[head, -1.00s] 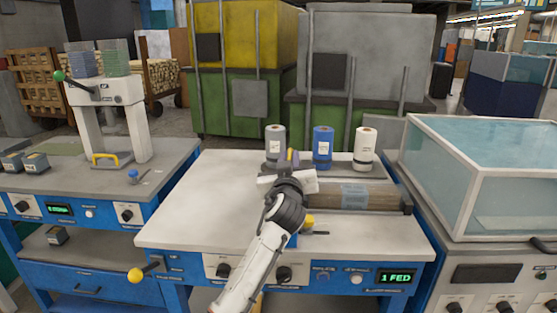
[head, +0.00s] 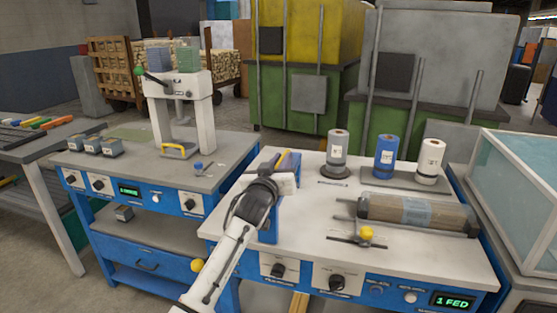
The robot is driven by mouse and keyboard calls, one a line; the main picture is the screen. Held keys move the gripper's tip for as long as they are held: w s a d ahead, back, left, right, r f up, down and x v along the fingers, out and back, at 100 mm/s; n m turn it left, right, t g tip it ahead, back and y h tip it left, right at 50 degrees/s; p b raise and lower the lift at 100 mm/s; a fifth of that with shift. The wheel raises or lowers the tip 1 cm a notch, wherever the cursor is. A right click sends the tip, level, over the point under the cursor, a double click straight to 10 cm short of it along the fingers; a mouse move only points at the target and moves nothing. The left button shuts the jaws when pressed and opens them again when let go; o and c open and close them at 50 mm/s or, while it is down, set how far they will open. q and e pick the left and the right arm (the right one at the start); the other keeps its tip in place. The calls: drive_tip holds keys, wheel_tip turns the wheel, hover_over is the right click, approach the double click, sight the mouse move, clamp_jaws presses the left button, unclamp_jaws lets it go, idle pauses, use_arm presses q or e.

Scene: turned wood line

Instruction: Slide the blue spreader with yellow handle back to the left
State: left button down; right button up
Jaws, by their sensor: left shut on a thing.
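The blue spreader (head: 268,232) stands across the left part of the white-topped table (head: 315,222). Its yellow handle (head: 283,160) shows just beyond my left gripper. My left gripper (head: 281,182) is shut on the spreader, and my wrist and forearm hide much of it. My right gripper is out of view.
A wrapped roll (head: 415,213) lies on the right of the table, with a yellow-knobbed lever (head: 366,234) before it. Grey (head: 338,148), blue (head: 386,155) and white (head: 431,162) rolls stand at the back. A press (head: 180,105) stands on the bench at left.

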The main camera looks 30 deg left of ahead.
use_arm(q)
drive_tip(key=shift+a, duration=0.2)
drive_tip(key=c, duration=1.7)
unclamp_jaws()
drive_tip(key=shift+a, duration=0.1)
drive_tip(key=shift+s, duration=0.1)
drive_tip(key=v, duration=1)
drive_tip(key=shift+s, duration=0.1)
